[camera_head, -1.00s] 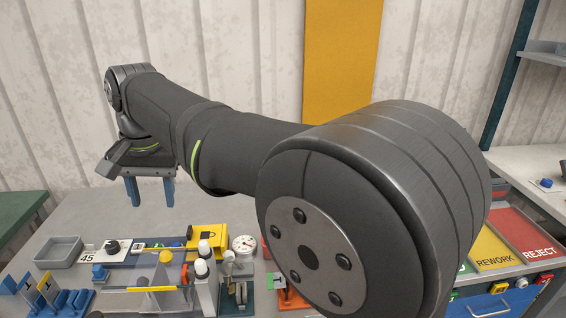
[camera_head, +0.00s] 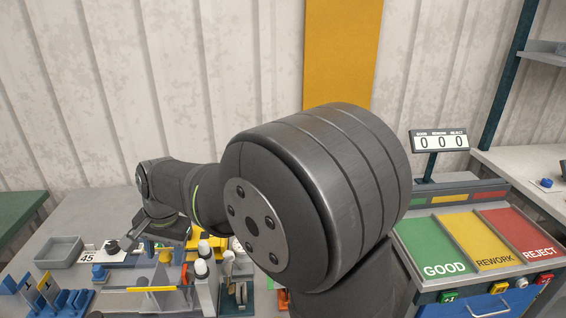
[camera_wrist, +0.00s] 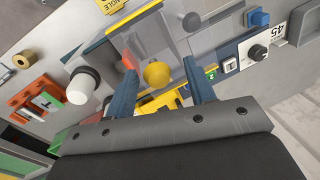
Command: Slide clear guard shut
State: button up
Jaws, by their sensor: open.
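The clear guard (camera_head: 150,273) is a see-through panel over the bender at the front left in the head view, with a yellow strip (camera_head: 152,289) along it. Its yellow ball knob (camera_head: 165,256) shows below my gripper. In the wrist view my gripper (camera_wrist: 159,65) is open, with a blue finger on either side of the knob (camera_wrist: 157,74). I cannot tell whether the fingers touch it. The clear panel (camera_wrist: 140,40) shows beyond the fingers in the wrist view. In the head view my arm partly hides the back of the bender.
White-capped posts (camera_head: 202,260) stand right of the knob. A grey tray (camera_head: 59,250) and a dial plate marked 45 (camera_head: 92,257) lie to the left. The green GOOD (camera_head: 444,258), yellow REWORK and red REJECT bins are at the right, below a counter display (camera_head: 440,142).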

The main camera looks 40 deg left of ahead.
jog(key=s+a, duration=0.3)
jog(key=shift+s+a+r, duration=0.1)
jog(key=shift+a+r, duration=0.05)
notch_tip(320, 180, up, 17)
jog(key=w+d, duration=0.2)
jog(key=d, duration=0.1)
jog(key=w+d+t, duration=0.2)
jog(key=w+d, duration=0.2)
jog(key=w, duration=0.5)
jog(key=w+d+t, duration=0.1)
jog(key=w+d, duration=0.4)
jog(key=w, duration=0.3)
jog(key=w+d+m+t, duration=0.1)
jog(key=w+d+t, duration=0.1)
jog(key=w+d, duration=0.3)
jog(key=shift+w+f+t+y, duration=0.3)
jog(key=shift+w+y, duration=0.1)
jog(key=shift+w, duration=1.95)
jog(key=shift+a, duration=0.1)
jog(key=n+g, duration=0.1)
jog(key=g, duration=0.5)
send_over(147, 266)
jog(key=w+d, duration=0.2)
jog(key=d, duration=0.1)
jog(key=shift+h, duration=0.4)
jog(key=x, duration=1.7)
jog(key=shift+w+d+f, duration=0.2)
jog(key=shift+w+d, duration=0.05)
jog(key=shift+w, duration=0.15)
